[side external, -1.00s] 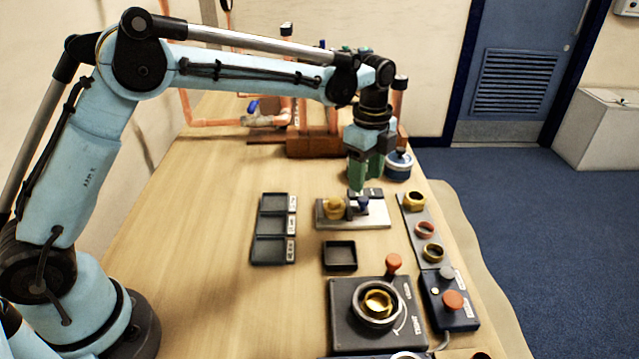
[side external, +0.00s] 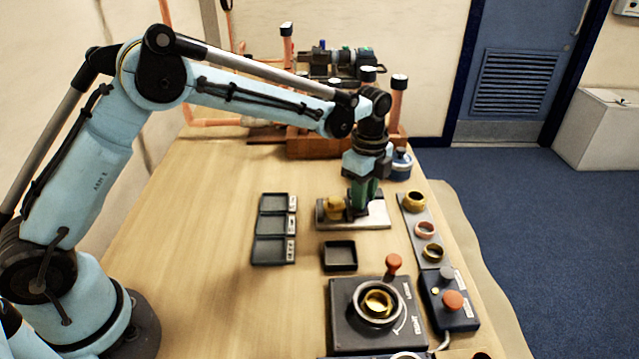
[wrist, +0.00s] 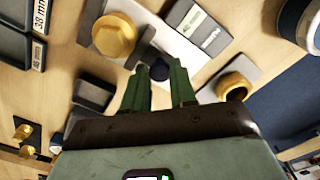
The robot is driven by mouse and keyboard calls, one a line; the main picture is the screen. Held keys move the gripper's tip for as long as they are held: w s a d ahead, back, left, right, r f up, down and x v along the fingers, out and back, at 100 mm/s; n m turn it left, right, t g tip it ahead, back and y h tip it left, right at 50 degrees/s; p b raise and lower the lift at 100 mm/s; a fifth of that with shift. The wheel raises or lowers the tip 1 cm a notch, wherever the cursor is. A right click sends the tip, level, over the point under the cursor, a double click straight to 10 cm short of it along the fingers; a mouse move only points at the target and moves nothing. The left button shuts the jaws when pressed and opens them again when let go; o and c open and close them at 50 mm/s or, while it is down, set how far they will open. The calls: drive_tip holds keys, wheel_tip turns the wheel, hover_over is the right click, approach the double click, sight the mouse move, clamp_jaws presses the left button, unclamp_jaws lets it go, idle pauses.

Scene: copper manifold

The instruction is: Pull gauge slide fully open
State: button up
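The gauge is a pale metal plate (side external: 375,222) with a brass hex piece (side external: 336,208) at its left end. In the wrist view, the plate (wrist: 160,35) shows the brass hex piece (wrist: 115,36), a dark slide knob (wrist: 159,70) and a labelled dark block (wrist: 190,18). My gripper (side external: 357,212) is down at the plate, just right of the brass piece. In the wrist view its green fingertips (wrist: 160,68) are apart, one on each side of the knob. I cannot tell whether they touch it. The fingers hide the knob in the side view.
A strip of rings (side external: 425,229) lies right of the gauge, with a blue-and-white canister (side external: 400,164) behind. A small black tray (side external: 340,256) and a round-dial fixture (side external: 350,328) are in front. A three-bin tray (side external: 273,229) stands left. The table's left side is clear.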

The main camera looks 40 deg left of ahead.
clamp_jaws()
drive_tip(key=shift+w+d, duration=1.05)
drive_tip(key=o, duration=0.8)
unclamp_jaws()
wheel_tip(320, 180, up, 12)
